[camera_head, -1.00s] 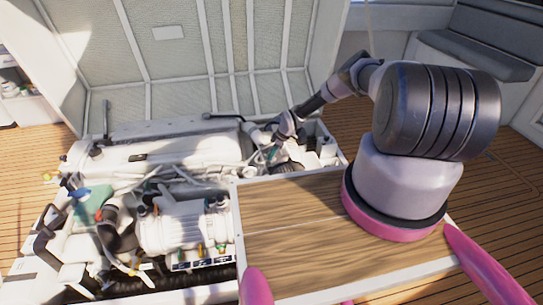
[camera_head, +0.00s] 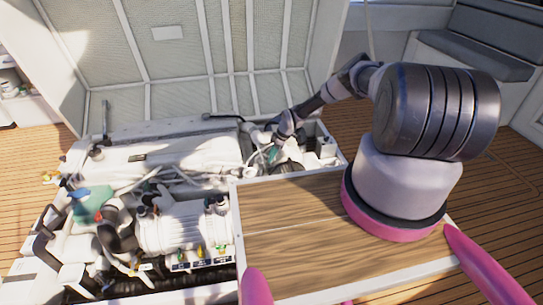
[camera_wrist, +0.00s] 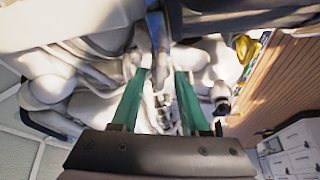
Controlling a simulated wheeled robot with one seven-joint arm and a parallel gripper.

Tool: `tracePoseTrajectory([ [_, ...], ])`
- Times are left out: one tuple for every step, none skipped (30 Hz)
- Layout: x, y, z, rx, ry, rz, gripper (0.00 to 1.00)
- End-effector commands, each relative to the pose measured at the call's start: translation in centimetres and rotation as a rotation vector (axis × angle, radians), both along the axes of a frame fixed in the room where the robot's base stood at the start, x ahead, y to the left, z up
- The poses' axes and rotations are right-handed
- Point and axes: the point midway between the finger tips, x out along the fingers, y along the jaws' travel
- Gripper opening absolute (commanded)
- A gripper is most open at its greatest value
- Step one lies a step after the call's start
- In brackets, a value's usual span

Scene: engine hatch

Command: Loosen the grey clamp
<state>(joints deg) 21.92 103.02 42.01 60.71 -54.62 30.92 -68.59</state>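My gripper (camera_wrist: 160,108) points down into the engine bay at its back right. Its two green fingers stand apart in the wrist view, with pale engine parts and hoses showing between and beyond them. In the head view the gripper (camera_head: 272,153) is small and partly hidden among the hoses. A narrow grey upright piece (camera_wrist: 160,55) shows just beyond the gap between the fingers. It may be part of the grey clamp, but I cannot tell for sure. No contact with the fingers is clear.
The white engine (camera_head: 160,160) fills the open hatch. A wooden panel (camera_head: 290,220) covers the near right part. The raised hatch lid (camera_head: 190,60) stands behind the bay. A yellow part (camera_wrist: 245,48) lies right of the fingers.

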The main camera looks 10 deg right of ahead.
Motion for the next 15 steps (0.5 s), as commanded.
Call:
tracePoseTrajectory([
  [0.0, 0.0, 0.0, 0.0, 0.0, 0.0, 0.45],
  [0.0, 0.0, 0.0, 0.001, 0.0, 0.0, 0.45],
  [0.0, 0.0, 0.0, 0.001, 0.0, 0.0, 0.45],
  [0.0, 0.1, 0.1, 0.001, 0.0, 0.0, 0.45],
  [0.0, 0.0, 0.1, 0.001, 0.0, 0.0, 0.45],
  [0.0, 0.0, 0.3, 0.001, 0.0, 0.0, 0.45],
  [0.0, -0.1, 0.5, 0.001, -0.002, 0.001, 0.45],
  [0.0, -0.2, 0.8, 0.001, -0.002, 0.001, 0.45],
  [0.0, -0.4, 1.3, 0.0, -0.003, 0.001, 0.45],
  [0.0, -0.6, 1.7, 0.0, -0.003, 0.001, 0.45],
  [-0.1, -0.8, 2.2, 0.0, -0.002, 0.002, 0.45],
  [-0.2, -1.1, 2.9, -0.001, -0.003, 0.001, 0.45],
  [-0.2, -1.4, 3.5, 0.0, -0.001, 0.001, 0.45],
  [-0.3, -1.6, 4.1, -0.001, -0.003, 0.001, 0.45],
  [-0.4, -1.9, 4.9, -0.001, -0.003, 0.001, 0.45],
])
